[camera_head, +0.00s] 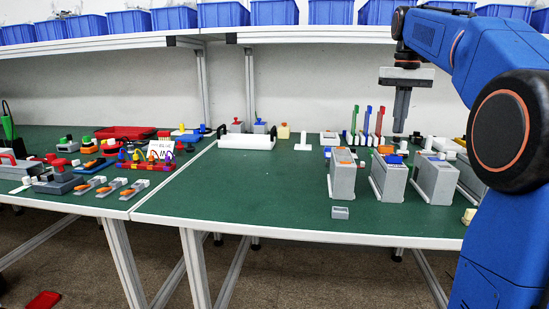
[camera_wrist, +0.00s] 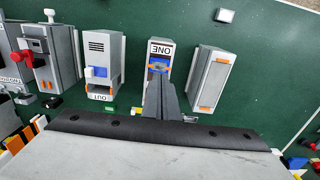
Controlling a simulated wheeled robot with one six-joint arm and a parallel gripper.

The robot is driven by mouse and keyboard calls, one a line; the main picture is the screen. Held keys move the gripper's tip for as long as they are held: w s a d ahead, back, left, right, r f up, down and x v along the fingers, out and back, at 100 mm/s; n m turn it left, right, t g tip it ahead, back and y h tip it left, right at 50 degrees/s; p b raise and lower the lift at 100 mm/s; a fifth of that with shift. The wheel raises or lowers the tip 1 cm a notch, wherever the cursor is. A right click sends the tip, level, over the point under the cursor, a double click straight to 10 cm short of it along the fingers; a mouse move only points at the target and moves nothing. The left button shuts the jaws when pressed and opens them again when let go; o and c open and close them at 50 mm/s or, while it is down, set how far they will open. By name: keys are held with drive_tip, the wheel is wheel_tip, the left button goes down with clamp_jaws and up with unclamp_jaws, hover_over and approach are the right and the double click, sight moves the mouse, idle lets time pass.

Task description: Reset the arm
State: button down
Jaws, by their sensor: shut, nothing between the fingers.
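My gripper (camera_head: 401,128) hangs pointing down above the far end of the middle grey box, its fingers together and empty. In the wrist view the closed fingers (camera_wrist: 165,88) cover part of that box. The middle box (camera_head: 389,182) has blue and orange parts on top; it also shows in the wrist view (camera_wrist: 159,50) with a label reading "ONE". To its left stands a grey box with orange ends (camera_head: 343,180). To its right stands a grey box with a blue part (camera_head: 435,182), labelled "OUT" in the wrist view (camera_wrist: 101,61). Contact with the middle box cannot be told.
A small grey block (camera_head: 340,212) lies near the front edge. Coloured upright pieces (camera_head: 367,121) stand behind the boxes. The green table (camera_head: 240,185) is clear at centre. The left table holds many small parts.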

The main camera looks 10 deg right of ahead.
drive_tip(key=s+a+f+t, duration=0.1)
drive_tip(key=s+a+f, duration=0.3)
drive_tip(key=s+f, duration=0.2)
drive_tip(key=s+a+f+n+t, duration=0.1)
drive_tip(key=s+a+f, duration=0.4)
drive_tip(key=s+f, duration=0.2)
drive_tip(key=s+a+f+n+t, duration=0.1)
drive_tip(key=s+a+f, duration=0.3)
drive_tip(key=s+f, duration=0.3)
drive_tip(key=shift+s+a+f+t, duration=0.1)
drive_tip(key=shift+s+t, duration=0.05)
drive_tip(key=shift+s, duration=0.4)
drive_tip(key=shift+s+a+t, duration=0.1)
drive_tip(key=shift+s+t, duration=0.05)
drive_tip(key=shift+s, duration=0.4)
drive_tip(key=s+a+f+n+t, duration=0.1)
drive_tip(key=s+a+f, duration=0.1)
drive_tip(key=s+f, duration=0.6)
wheel_tip(320, 180, down, 4)
drive_tip(key=shift+r, duration=0.1)
